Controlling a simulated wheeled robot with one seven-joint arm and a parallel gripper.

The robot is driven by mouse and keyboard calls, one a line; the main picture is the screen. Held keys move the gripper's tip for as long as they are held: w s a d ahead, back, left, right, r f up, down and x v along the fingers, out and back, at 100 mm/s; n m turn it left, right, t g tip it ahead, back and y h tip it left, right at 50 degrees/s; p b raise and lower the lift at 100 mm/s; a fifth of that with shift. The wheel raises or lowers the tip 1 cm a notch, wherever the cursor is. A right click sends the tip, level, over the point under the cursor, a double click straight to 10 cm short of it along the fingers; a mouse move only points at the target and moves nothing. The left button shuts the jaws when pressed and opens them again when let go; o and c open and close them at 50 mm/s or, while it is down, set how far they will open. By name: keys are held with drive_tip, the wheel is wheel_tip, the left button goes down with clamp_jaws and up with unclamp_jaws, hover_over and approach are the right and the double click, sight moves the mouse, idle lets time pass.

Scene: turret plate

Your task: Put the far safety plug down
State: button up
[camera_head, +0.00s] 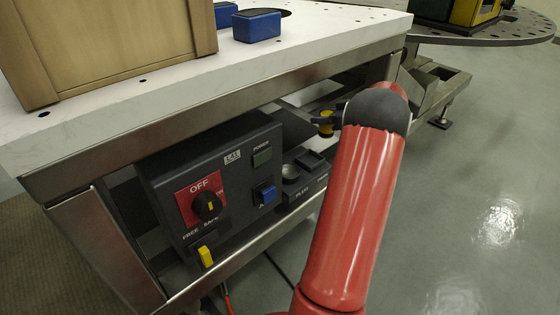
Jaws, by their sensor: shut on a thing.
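My gripper (327,117) is small and dark in the frame, beneath the table and just left of my red arm. It is shut on a yellow piece, which I take to be the far safety plug (325,129), held above and behind a dark holder (292,172) marked PLUG. The arm hides part of the gripper. The holder has a round cup and a square recess. Another yellow plug-like piece (205,256) sits low on the front of the grey control box (237,178).
The box carries a red OFF panel with a black knob (206,207), a green POWER button (262,157) and a blue switch (266,194). The white tabletop (150,98) overhangs it, with a wooden box (110,45) and blue blocks (257,25) on top.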

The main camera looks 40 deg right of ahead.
drive_tip(key=s+a, duration=0.1)
drive_tip(key=a, duration=1.6)
drive_tip(key=f, duration=0.2)
drive_tip(key=f+b, duration=0.1)
drive_tip(key=f, duration=0.3)
drive_tip(key=shift+s+d+f+b, duration=0.15)
drive_tip(key=shift+s+d+b, duration=0.05)
drive_tip(key=shift+d+b, duration=0.1)
drive_tip(key=shift+a+f, duration=0.2)
drive_tip(key=shift+f, duration=0.1)
drive_tip(key=shift+f, duration=0.2)
drive_tip(key=o, duration=1.1)
